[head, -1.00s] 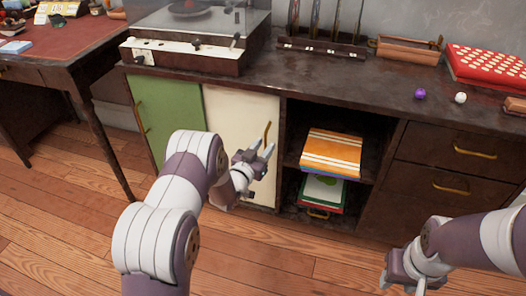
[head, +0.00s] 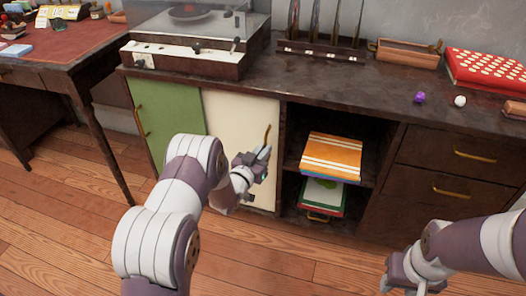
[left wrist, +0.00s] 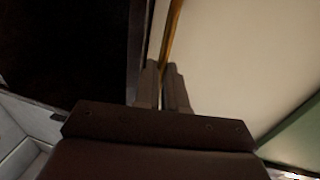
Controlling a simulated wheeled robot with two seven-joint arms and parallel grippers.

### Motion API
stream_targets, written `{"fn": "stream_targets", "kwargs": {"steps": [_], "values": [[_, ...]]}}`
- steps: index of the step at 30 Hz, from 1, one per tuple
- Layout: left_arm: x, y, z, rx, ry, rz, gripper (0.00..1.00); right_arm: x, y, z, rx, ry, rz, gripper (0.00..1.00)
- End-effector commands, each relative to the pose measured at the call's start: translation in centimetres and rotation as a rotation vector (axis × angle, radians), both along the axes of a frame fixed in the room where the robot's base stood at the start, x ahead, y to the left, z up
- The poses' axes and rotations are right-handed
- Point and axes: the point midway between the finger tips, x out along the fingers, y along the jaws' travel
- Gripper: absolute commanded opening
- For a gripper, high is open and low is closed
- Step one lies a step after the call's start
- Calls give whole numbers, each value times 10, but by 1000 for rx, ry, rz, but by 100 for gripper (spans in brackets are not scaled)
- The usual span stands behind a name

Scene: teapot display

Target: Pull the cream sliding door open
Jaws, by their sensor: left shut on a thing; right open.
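The cream sliding door (head: 232,112) stands upright in the cabinet front, beside the green door (head: 167,118). Its slim brass handle (head: 267,133) is near the door's right edge. My left gripper (head: 266,153) is at the handle's lower part, its fingers closed around it. In the left wrist view the handle (left wrist: 172,30) runs down between the two fingertips (left wrist: 165,75), with the cream door (left wrist: 240,70) close behind. The fingers hide the handle's lower end. My right gripper (head: 397,280) is open and empty at the bottom right, away from the cabinet.
Right of the cream door is an open shelf with stacked books (head: 331,157). Drawers (head: 445,180) are further right. A turntable (head: 190,40) and small balls (head: 460,101) are on the cabinet top. A desk (head: 75,50) stands at the left.

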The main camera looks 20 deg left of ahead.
Motion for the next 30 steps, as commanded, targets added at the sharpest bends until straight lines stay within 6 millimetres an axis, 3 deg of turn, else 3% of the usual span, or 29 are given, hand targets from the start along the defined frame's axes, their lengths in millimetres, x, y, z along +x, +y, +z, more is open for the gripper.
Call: {"fn": "stream_targets", "kwargs": {"steps": [30], "values": [[-1, 6, -2, 1, 3, 2, 0, 0, 0, 0, 0, 0, 0, 43]]}}
